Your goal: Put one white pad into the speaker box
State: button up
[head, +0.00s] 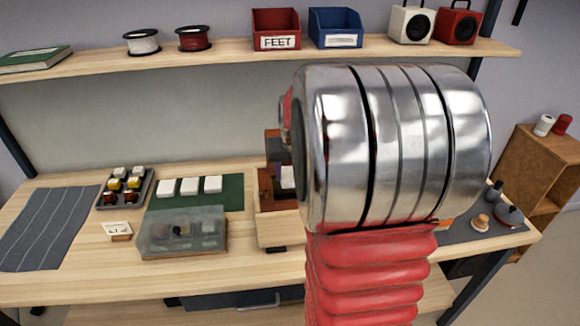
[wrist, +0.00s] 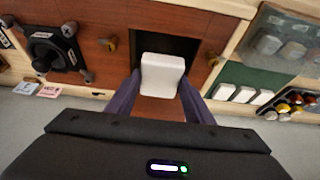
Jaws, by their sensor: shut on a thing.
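The speaker box is a wooden box with a reddish-brown panel (wrist: 110,22) and a dark opening. In the head view its left part (head: 266,187) shows, and my arm hides the rest. My gripper (wrist: 160,88) is shut on a white pad (wrist: 162,73), which is held between the two fingers in front of the opening. I cannot tell whether the pad's far edge is inside the opening. Three more white pads (head: 190,185) lie in a row on a green mat (head: 234,190) left of the box. They also show in the wrist view (wrist: 243,94).
A clear-lidded case (head: 182,233) stands in front of the green mat. A dark tray of small coloured parts (head: 126,187) is left of it. A black speaker driver (wrist: 48,52) sits beside the opening in the wrist view. A shelf (head: 200,58) runs above.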

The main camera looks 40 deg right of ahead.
jog(key=shift+f, duration=2.45)
jog(key=o, duration=1.1)
jog(key=shift+c, duration=0.2)
jog(key=v, duration=1.3)
jog(key=shift+s+r, duration=0.2)
jog(key=shift+r, duration=0.1)
jog(key=shift+a, duration=0.1)
